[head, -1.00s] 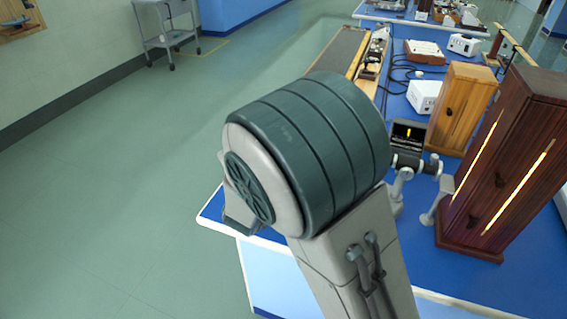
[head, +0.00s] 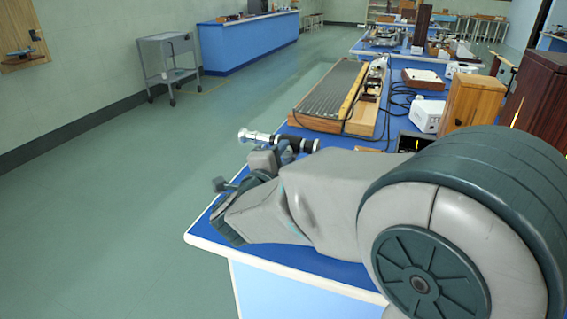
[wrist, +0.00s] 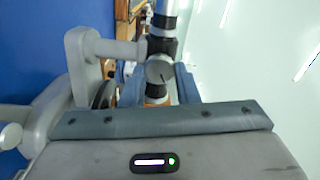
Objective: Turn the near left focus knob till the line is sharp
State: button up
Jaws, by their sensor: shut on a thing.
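The grey round focus knob (wrist: 158,72), with a dark pointer mark, sits on a silver and black tube (wrist: 165,22) in the wrist view. My gripper (wrist: 158,86) is shut on this knob, with one blue-grey finger on each side. In the head view the tube (head: 285,139) shows above my wrist, its silver end to the left, while the knob and fingertips are hidden behind my arm. A small dark screen (head: 408,142) with a yellow line shows above my arm, partly covered. The line is too small to judge its sharpness.
A long ribbed wooden-edged board (head: 330,92) lies on the blue bench (head: 212,232) behind the tube. A white box (head: 427,114) and a wooden cabinet (head: 470,100) stand to the right, with black cables nearby. Open floor and a grey trolley (head: 167,62) are to the left.

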dwell(0.4)
jog(key=o, duration=1)
jog(key=v, duration=1.3)
jog(key=shift+s+a, duration=0.1)
jog(key=shift+s, duration=0.3)
jog(key=w+r+n+g+y+p, duration=0.2)
jog(key=w+r+n+y+p, duration=0.5)
jog(key=n+y, duration=0.25)
jog(key=s+d+n+g+h+p, duration=0.1)
jog(key=s+d+n+g+p, duration=0.2)
jog(key=s+d, duration=0.3)
jog(key=s+d+f+n+g+h+p, duration=0.1)
jog(key=s+d+n+g+p, duration=0.2)
jog(key=d, duration=0.4)
jog(key=s+d+f+n+g+h+p, duration=0.1)
jog(key=s+d+n+g+p, duration=0.2)
jog(key=s+d+g, duration=0.3)
jog(key=shift+s+d+f+n+p, duration=0.1)
jog(key=shift+s+d+n+p, duration=0.1)
jog(key=shift+s+d+p, duration=0.35)
jog(key=shift+s+d+n+p, duration=0.15)
jog(key=shift+s+d, duration=0.15)
jog(key=shift+s, duration=0.45)
